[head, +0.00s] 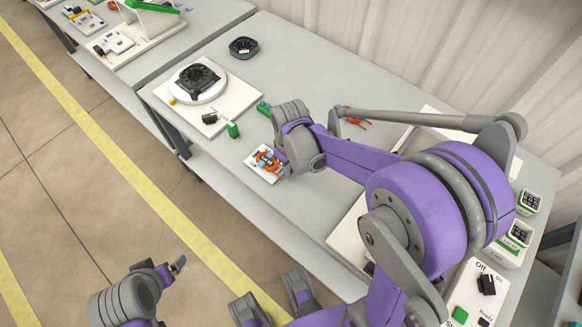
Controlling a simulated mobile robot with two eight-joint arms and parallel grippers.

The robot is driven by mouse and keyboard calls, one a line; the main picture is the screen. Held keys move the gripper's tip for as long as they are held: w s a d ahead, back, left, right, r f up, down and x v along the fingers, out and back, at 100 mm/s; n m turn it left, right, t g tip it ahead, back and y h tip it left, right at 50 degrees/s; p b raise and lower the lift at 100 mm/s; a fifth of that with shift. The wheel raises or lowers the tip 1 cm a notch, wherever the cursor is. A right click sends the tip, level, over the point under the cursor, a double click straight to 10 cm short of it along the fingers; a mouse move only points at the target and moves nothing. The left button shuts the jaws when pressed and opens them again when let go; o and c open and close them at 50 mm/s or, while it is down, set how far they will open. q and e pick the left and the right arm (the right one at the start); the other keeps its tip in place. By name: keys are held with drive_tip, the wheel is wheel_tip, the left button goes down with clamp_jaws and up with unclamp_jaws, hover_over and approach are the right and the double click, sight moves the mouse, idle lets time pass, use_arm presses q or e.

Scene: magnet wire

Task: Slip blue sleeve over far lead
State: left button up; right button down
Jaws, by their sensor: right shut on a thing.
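A small white tray (261,175) lies near the table's front edge. Orange-red and blue parts (265,160) sit on it, too small to tell apart. The far lead cannot be picked out. My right gripper (281,157) is low at the tray's right side, shut on a small piece, which looks like the blue sleeve. The fingers hide most of it, and whether it touches a lead cannot be seen. My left gripper (174,270) is open and empty, at the lower left over the floor, away from the table.
A white board (190,117) with a black fan-like part (195,77) stands left of the tray. A loose dark part (243,47) lies behind it. Orange-handled pliers (352,118) lie behind my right arm. A switch box (477,292) is at lower right.

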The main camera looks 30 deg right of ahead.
drive_tip(key=shift+w+a, duration=0.15)
drive_tip(key=shift+w, duration=0.2)
idle(0.4)
drive_tip(key=c, duration=0.8)
unclamp_jaws()
drive_tip(key=shift+o, duration=0.2)
drive_tip(key=shift+r+p, duration=1.8)
drive_tip(key=shift+r, duration=0.75)
